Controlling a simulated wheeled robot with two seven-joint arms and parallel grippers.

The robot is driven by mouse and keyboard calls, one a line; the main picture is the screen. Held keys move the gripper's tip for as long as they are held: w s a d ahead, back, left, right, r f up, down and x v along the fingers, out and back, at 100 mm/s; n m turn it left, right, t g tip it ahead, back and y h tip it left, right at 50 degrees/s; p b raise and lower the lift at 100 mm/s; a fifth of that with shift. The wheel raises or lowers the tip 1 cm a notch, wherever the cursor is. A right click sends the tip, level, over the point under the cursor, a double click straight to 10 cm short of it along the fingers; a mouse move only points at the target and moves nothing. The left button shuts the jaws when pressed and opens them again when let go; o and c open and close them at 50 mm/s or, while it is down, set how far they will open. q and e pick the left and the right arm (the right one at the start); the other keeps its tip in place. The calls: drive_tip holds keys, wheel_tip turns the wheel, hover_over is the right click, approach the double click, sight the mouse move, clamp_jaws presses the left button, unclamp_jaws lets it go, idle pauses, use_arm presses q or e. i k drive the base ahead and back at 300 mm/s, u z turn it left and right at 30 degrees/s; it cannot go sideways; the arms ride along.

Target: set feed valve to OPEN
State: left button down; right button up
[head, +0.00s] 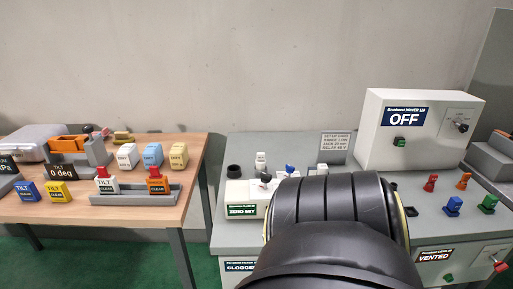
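I cannot make out any part labelled feed valve or any OPEN sign in the head view. Readable panels are a white box with an OFF sign (405,117), a green button and a small knob (461,126). A ZERO SET panel (243,211) and a CLOGGED panel (241,266) are at the grey bench's left. A VENTED panel (435,255) with a red-tipped handle (499,265) is at lower right. A thick black link of my arm covers the bench's middle front and hides what is behind it. Neither gripper shows.
Coloured pegs (453,206) stand on the bench's right. A setup card (335,142) stands behind. A gap separates table and bench.

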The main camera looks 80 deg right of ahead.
sight(290, 169)
drive_tip(key=k, duration=1)
drive_tip(key=z, duration=1)
drive_tip(key=i, duration=0.1)
drive_tip(key=z, duration=0.4)
